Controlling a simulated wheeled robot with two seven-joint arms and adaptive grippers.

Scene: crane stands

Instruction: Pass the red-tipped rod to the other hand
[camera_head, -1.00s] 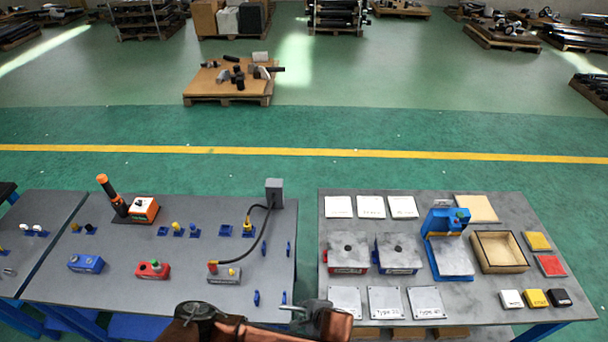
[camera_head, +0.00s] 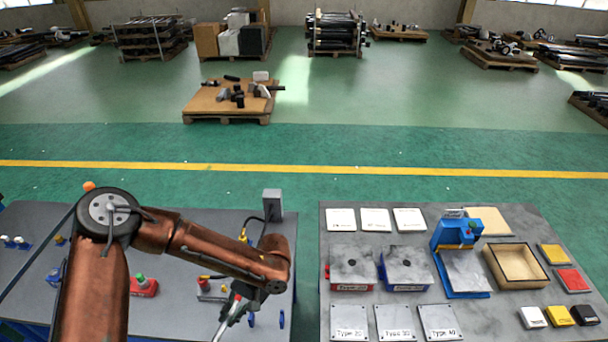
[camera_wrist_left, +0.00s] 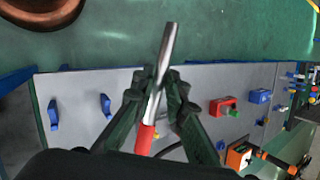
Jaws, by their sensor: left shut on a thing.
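The red-tipped rod is a slim silver rod; its silver part (camera_head: 229,314) shows in the head view above the left table. In the left wrist view its bare silver end (camera_wrist_left: 167,52) points up and its red end (camera_wrist_left: 145,138) is lower, partly between my fingers. My left gripper (camera_head: 241,294) is shut on the rod, and its two dark fingers (camera_wrist_left: 156,85) press on either side of it in the wrist view. The rod is tilted in the head view. My right gripper is in neither view now.
The left grey table (camera_head: 180,320) carries a red switch box (camera_head: 143,286) and blue holders. The right table (camera_head: 333,225) holds plates, a blue press (camera_head: 462,272) and an open wooden box (camera_head: 515,267). A gap lies between the tables.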

